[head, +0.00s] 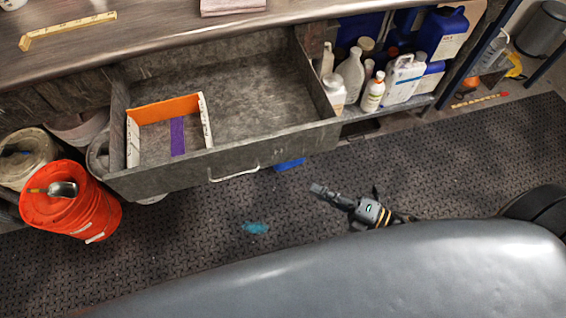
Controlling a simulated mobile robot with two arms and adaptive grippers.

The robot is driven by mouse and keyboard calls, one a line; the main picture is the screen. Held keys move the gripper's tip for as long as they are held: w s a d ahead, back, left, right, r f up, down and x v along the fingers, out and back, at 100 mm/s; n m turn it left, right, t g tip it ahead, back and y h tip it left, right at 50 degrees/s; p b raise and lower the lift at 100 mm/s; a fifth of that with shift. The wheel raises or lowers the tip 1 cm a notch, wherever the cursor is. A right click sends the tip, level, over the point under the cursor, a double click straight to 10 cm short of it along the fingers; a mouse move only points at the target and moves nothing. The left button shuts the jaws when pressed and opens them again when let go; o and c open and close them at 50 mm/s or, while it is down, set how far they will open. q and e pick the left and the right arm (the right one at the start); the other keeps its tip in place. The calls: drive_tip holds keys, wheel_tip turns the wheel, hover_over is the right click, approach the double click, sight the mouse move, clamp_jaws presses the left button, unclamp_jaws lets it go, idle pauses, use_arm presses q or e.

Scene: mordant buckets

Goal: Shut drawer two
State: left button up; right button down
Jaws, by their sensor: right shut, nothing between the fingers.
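A grey drawer (280,152) under the workbench stands pulled far out. No number shows on it, so I cannot tell whether it is drawer two. Its front carries a pale curved handle (234,175). Inside, at the left, is an orange and white divider frame (165,109) with a purple strip (177,137); the rest of the drawer is bare. My right gripper (317,188) is shut and empty, in front of the drawer and right of the handle, apart from it. My left gripper is not in view.
An orange bucket (88,215) with a scoop (62,189) stands left of the drawer. Bottles and jugs (373,92) fill the shelf at right. A blue object (290,164) lies below the drawer front. The dark mat (190,245) is mostly clear, with a teal stain.

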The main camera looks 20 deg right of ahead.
sight(268, 155)
drive_tip(key=x, duration=0.4)
drive_tip(key=w+d+p+x, duration=0.1)
drive_tip(key=x, duration=0.3)
drive_tip(key=w+d+p+x, duration=0.1)
drive_tip(key=x, duration=0.3)
drive_tip(key=shift+w+f, duration=0.1)
drive_tip(key=shift+w, duration=0.1)
drive_tip(key=shift+w, duration=0.1)
